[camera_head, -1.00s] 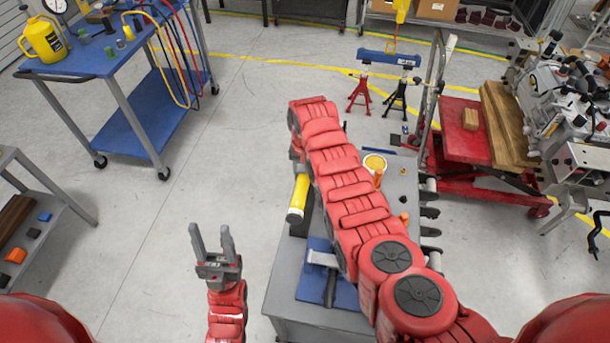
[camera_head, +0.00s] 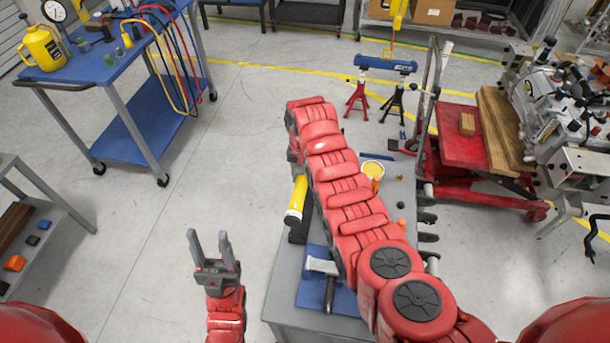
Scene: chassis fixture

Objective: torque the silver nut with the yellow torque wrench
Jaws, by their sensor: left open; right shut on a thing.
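The yellow torque wrench (camera_head: 296,202) shows as a yellow handle with a pale end, left of my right forearm at the left edge of the grey bench. My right arm reaches across the bench. My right gripper (camera_head: 294,158) is mostly hidden under its own wrist, at the far end of the wrench, and is shut on it. My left gripper (camera_head: 209,241) is open and empty, fingers pointing away from me, over the floor left of the bench. I cannot make out the silver nut.
The grey bench (camera_head: 291,304) carries a blue mat (camera_head: 346,303) with a silver-headed, dark-handled tool (camera_head: 322,266) and a round yellow-rimmed container (camera_head: 373,169). A blue cart (camera_head: 128,122) stands at left, a red lift table (camera_head: 462,150) at right. Floor between cart and bench is clear.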

